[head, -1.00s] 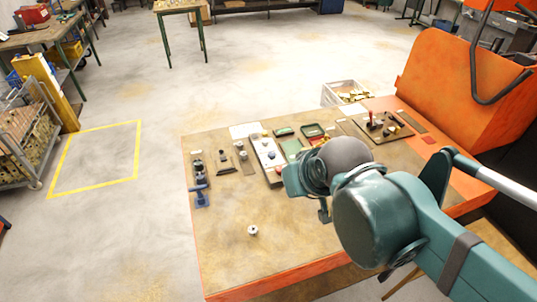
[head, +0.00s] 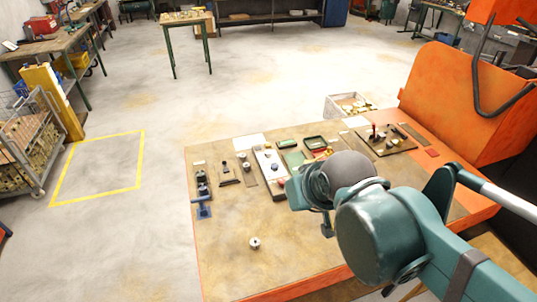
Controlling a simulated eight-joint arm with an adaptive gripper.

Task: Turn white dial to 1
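A pale plate (head: 264,160) with small knobs lies among the fixtures on the workbench, left of my arm. A small light knob (head: 244,160) sits on a narrow dark plate to its left. I cannot tell for sure which knob is the white dial, and no numbers can be read. My gripper (head: 327,226) shows only as a small dark part below my teal wrist, above the bench and right of these plates. The rest is hidden by my arm, so its opening and anything in it cannot be seen.
A small round metal piece (head: 255,243) stands alone on the bench (head: 225,265). A blue fixture (head: 203,207) is at the left edge. A board with a red-topped lever (head: 374,132) lies at the back right, near the large orange housing (head: 450,95). The front left is mostly clear.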

